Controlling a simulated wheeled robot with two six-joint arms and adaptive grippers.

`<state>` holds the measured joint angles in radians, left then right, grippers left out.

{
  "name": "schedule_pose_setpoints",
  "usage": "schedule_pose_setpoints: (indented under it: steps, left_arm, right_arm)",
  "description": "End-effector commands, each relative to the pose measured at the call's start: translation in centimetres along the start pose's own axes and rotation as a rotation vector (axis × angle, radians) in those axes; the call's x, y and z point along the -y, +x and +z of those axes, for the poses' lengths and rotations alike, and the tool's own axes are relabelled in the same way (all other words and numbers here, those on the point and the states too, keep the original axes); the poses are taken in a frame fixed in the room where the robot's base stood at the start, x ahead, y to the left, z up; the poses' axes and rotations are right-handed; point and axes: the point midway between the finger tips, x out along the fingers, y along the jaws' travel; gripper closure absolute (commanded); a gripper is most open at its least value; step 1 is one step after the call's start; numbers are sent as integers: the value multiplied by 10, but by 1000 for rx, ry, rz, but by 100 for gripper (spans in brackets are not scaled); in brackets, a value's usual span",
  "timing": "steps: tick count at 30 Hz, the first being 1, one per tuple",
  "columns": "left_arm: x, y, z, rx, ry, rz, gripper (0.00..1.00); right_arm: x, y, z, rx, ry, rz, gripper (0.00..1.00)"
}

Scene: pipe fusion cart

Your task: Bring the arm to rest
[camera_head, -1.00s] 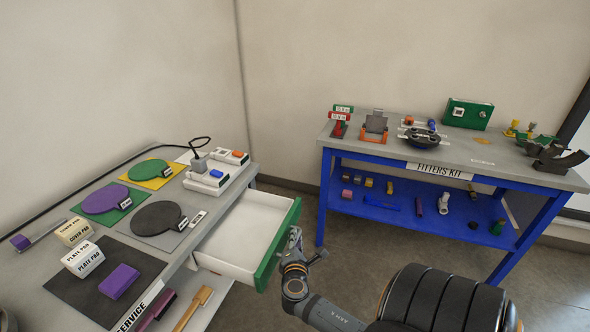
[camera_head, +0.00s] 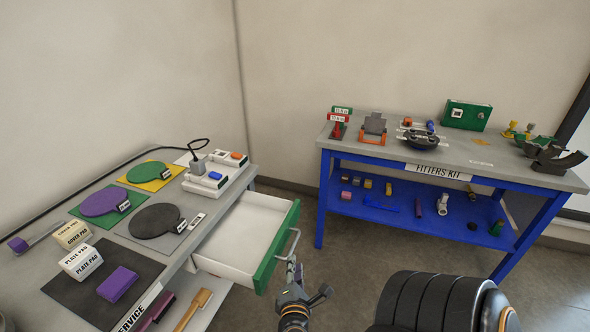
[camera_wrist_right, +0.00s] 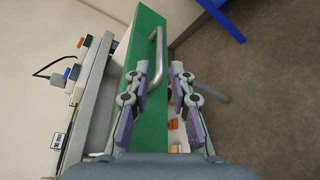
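My right gripper (camera_head: 292,264) is just in front of the open drawer of the grey bench, near its metal handle (camera_head: 294,244). The drawer has a green front (camera_head: 277,248) and a white, empty-looking inside (camera_head: 243,232). In the right wrist view, my right gripper (camera_wrist_right: 161,72) has its two fingers spread apart with nothing held between them. The handle (camera_wrist_right: 157,54) shows beyond the fingertips against the green front (camera_wrist_right: 143,40). My left gripper is in neither view.
The grey bench (camera_head: 150,258) at left carries coloured pads, labelled blocks and a small device with a cable. A blue workbench (camera_head: 330,200) with fittings on its top and shelf stands at the back right. Bare floor (camera_head: 350,262) lies between them.

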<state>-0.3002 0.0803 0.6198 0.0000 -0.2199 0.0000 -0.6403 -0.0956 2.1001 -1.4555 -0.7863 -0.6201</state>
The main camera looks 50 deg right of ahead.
Motion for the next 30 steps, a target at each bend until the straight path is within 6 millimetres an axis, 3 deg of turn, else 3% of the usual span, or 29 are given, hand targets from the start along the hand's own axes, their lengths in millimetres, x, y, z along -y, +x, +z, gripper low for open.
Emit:
schedule_pose_setpoints:
  steps: [17,20,23,26,30]
  left_arm:
    - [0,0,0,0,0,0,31]
    - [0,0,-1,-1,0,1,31]
    - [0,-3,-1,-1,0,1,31]
    - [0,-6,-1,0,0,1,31]
    - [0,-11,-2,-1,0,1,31]
  right_arm:
    - [0,-2,0,-1,0,0,78]
    - [8,0,-8,-22,8,-16,78]
    - [44,2,-40,-106,52,-89,78]
    - [108,-1,-88,-231,144,-236,78]
    - [217,-24,-145,-360,335,-521,78]
